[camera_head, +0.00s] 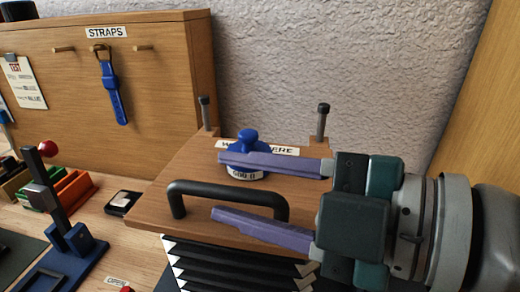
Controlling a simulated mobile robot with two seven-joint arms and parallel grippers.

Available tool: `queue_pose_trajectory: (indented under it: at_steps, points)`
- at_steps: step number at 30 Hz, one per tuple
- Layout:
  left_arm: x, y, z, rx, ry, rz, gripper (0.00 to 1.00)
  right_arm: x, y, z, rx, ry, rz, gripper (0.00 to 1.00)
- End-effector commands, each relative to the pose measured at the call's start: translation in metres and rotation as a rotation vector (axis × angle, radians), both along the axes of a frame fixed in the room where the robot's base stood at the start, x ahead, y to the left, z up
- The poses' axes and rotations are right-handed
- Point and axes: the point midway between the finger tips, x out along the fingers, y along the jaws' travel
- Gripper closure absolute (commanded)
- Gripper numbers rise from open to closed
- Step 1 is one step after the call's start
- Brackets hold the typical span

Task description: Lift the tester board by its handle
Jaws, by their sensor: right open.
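The tester board (150,206) is a wooden plate with a black bar handle (225,190) along its front edge. A blue knobbed weight (247,137) labelled 600 stands on the board behind the handle. My right gripper (218,186) comes in from the right with its purple fingers apart. One finger passes in front of the weight and hides part of it; the other is near the handle's right end. I cannot tell whether either finger touches anything. The handle lies in the picture between and left of the fingers. My left gripper is not in view.
Two dark posts (322,121) rise at the board's back edge. A black stepped stack (225,268) lies below it. A blue lever stand (72,238), coloured trays (70,193) and a small black box (122,203) are at left. A STRAPS panel (160,85) holds a blue strap (112,92).

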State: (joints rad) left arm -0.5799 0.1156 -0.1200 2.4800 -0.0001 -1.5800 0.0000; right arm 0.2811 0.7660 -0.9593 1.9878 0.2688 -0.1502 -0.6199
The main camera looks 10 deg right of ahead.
Motion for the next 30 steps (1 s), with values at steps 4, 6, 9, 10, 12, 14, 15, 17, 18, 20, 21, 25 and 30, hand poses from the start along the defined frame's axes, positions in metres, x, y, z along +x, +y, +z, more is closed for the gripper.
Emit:
queue_pose_trajectory:
  at_steps: [4,6,9,10,12,14,15,17,18,20,21,25,30]
  points:
    - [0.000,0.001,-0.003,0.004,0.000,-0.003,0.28,-0.020,-0.026,0.004,-0.005,0.002,-0.001,0.52]
    - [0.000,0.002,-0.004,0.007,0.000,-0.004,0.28,-0.028,-0.034,0.007,-0.004,0.001,0.002,0.52]
    - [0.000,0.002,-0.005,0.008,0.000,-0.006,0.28,-0.034,-0.044,0.010,-0.001,0.002,-0.001,0.52]
    - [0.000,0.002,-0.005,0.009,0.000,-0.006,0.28,-0.036,-0.046,0.011,-0.001,0.002,-0.001,0.52]
    - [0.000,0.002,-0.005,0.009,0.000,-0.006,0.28,-0.039,-0.050,0.013,-0.002,0.000,0.000,0.52]
    - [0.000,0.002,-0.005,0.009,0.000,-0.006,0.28,-0.040,-0.051,0.014,-0.001,-0.001,0.000,0.52]
    - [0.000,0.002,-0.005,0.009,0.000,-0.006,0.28,-0.041,-0.052,0.014,0.000,-0.001,0.001,0.52]
    - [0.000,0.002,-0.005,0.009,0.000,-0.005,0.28,-0.041,-0.053,0.015,0.001,-0.002,0.001,0.52]
    - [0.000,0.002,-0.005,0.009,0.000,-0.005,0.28,-0.041,-0.052,0.015,0.001,-0.002,0.001,0.52]
    - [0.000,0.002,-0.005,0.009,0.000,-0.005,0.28,-0.041,-0.052,0.015,0.001,-0.002,0.001,0.52]
    - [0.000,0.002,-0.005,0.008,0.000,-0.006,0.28,-0.041,-0.052,0.015,0.001,-0.002,0.001,0.52]
    - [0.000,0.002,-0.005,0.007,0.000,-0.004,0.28,-0.041,-0.052,0.015,0.001,-0.002,0.001,0.52]
    - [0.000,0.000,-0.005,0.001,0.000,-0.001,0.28,-0.041,-0.052,0.015,0.001,-0.002,0.001,0.52]
